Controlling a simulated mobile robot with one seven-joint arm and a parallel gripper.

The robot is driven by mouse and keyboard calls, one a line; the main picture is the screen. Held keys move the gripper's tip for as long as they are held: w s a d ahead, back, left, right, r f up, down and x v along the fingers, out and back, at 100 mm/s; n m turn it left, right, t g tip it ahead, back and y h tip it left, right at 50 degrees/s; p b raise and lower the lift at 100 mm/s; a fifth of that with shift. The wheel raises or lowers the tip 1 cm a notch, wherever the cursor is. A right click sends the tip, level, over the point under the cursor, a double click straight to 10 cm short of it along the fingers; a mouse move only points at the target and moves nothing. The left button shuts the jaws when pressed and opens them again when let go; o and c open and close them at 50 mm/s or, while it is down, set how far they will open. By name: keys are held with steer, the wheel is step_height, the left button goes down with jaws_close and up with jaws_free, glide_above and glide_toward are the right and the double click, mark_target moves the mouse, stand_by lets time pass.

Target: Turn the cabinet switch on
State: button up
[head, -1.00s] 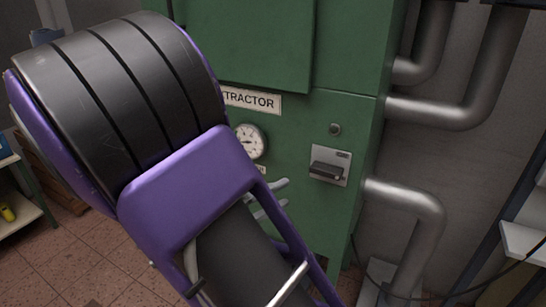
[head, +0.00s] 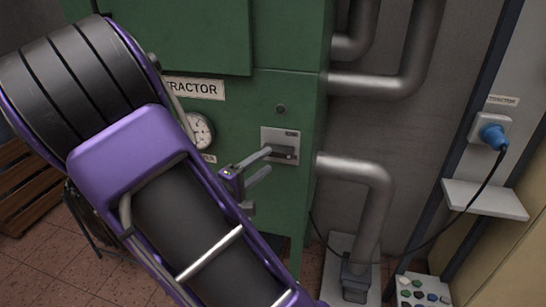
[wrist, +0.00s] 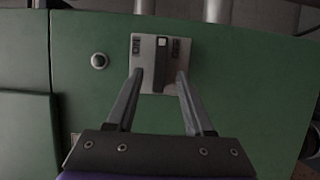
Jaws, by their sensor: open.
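The green cabinet (head: 287,86) carries a small grey switch plate with a dark lever, the cabinet switch (head: 285,150), on its front at the lower right. In the wrist view the switch (wrist: 160,62) lies ahead between my fingertips, its dark lever in line with the gap. My gripper (head: 268,162) is open, its fingers pointing at the plate from the left in the head view. In the wrist view my gripper (wrist: 157,75) has one finger on each side of the lever's line; whether the tips touch the plate is unclear. Part of the lever is hidden by a finger in the head view.
A round gauge (head: 200,130) and a small round knob (head: 281,109) are on the cabinet front. Metal pipes (head: 375,172) leave its right side. Further right, a blue plug (head: 492,135) sits in a wall socket above a small shelf (head: 486,199).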

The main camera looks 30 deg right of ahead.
mark_target(274, 155)
steer(key=shift+x, duration=2.2)
steer(key=shift+c, duration=0.3)
jaws_close()
